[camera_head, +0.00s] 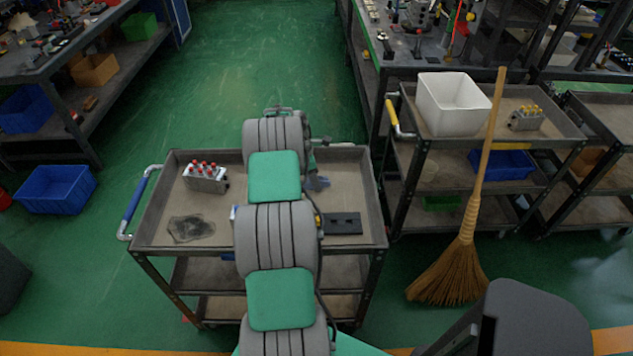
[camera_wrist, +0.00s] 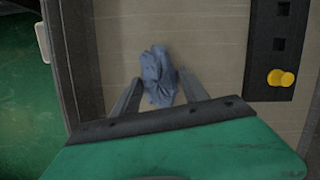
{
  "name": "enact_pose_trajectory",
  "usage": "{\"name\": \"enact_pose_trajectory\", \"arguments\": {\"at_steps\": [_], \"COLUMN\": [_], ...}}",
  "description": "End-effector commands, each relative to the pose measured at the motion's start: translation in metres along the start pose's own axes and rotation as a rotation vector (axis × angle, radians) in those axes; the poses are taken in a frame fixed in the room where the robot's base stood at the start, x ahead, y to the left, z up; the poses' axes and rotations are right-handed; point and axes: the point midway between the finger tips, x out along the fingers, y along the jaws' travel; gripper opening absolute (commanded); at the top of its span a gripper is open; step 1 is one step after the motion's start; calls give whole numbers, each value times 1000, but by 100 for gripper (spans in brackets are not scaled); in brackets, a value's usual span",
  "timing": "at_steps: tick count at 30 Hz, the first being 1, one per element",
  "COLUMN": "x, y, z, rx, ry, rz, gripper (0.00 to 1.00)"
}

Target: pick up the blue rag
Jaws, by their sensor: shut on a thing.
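The blue rag (camera_wrist: 158,76) is a crumpled grey-blue cloth in the wrist view, with its near end between the two fingers of my gripper (camera_wrist: 160,92). The fingers are shut on it, one on each side. I cannot tell whether the rag still touches the cart surface.
A broom (camera_head: 465,240) leans on the right cart, which carries a white bin (camera_head: 452,105).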

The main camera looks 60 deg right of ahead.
Motion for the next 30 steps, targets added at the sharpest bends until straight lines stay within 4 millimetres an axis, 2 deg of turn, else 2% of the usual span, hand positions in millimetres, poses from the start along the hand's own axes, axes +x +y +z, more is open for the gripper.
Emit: {"name": "enact_pose_trajectory", "arguments": {"at_steps": [2,13,23,26,28,30], "x": [0,0,-5,-15,-30,-48], "y": [0,0,1,1,2,-10], "z": [0,0,1,4,8,6], "rx": [0,0,0,1,2,0], "ry": [0,0,0,-1,-1,0], "rz": [0,0,2,4,6,5], "gripper": [41,12,12,12,12,12]}}
